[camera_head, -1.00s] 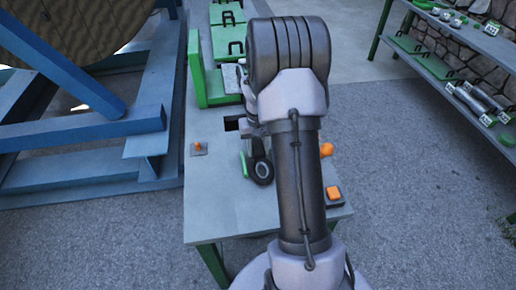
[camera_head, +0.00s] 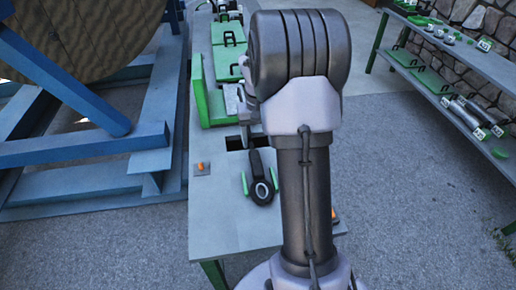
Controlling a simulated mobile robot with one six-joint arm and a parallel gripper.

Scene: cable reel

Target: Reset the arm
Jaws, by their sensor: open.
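My arm (camera_head: 303,190) rises through the middle of the view, its thick dark ribbed joint at the top. My gripper (camera_head: 244,132) is mostly hidden behind the arm; a grey part of it shows left of the arm, above the workbench (camera_head: 225,220). I see nothing held in it, though its fingertips are hard to make out. A black tool with a round ringed end (camera_head: 262,191) lies on the bench below the gripper, between two thin green strips (camera_head: 244,183), apart from the gripper.
A dark rectangular opening (camera_head: 234,143) and an orange button (camera_head: 201,168) are on the bench. Green blocks with black handles (camera_head: 229,62) stand at its far end. A large reel on a blue frame (camera_head: 90,145) is at left; a shelf with parts (camera_head: 440,90) is at right.

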